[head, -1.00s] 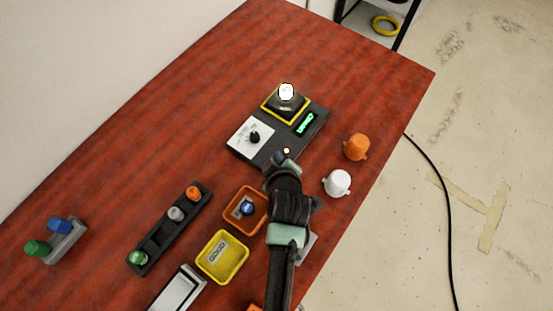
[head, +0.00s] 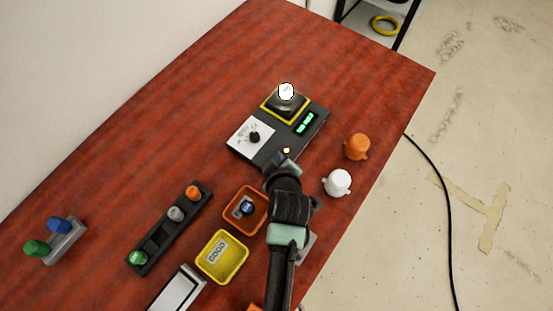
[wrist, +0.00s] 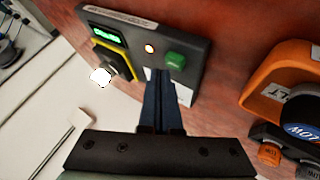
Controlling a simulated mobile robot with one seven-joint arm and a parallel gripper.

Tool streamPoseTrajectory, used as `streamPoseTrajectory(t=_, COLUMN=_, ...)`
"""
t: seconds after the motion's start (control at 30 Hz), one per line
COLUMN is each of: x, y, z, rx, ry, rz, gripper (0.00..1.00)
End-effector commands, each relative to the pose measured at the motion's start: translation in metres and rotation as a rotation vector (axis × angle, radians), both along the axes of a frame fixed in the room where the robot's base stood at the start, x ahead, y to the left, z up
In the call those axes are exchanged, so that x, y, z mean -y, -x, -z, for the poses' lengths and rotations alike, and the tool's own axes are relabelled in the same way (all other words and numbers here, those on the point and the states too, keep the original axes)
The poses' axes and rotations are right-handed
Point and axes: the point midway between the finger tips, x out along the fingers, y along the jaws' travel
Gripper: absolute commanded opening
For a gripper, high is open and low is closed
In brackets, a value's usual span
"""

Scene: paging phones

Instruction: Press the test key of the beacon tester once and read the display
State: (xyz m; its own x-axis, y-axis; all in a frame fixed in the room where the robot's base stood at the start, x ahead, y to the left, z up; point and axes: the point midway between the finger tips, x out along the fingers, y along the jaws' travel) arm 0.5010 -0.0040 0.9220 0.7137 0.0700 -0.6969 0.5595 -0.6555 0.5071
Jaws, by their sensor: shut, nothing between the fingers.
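The beacon tester (head: 266,155) is a dark grey box on the red table, with a lit white beacon (head: 286,91) on its yellow-edged socket. Its display (head: 306,122) glows green; it also shows in the wrist view (wrist: 104,32), with text too small to read surely. In the head view my gripper (head: 283,161) is at the tester's near end and hides the key.
A knob (head: 254,137) sits on the tester's white plate. Orange (head: 356,146) and white (head: 338,182) caps stand to the right. Orange (head: 231,209) and yellow (head: 222,257) trays and a rack of caps (head: 162,243) are nearer. The table's far left is clear.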

Motion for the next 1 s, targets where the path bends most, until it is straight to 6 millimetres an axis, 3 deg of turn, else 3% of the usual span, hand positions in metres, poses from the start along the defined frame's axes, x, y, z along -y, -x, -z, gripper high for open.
streamPoseTrajectory(t=1.0, x=-0.0001, y=-0.0003, z=0.0119, rx=0.001, ry=-0.001, rz=-0.001, gripper=0.00)
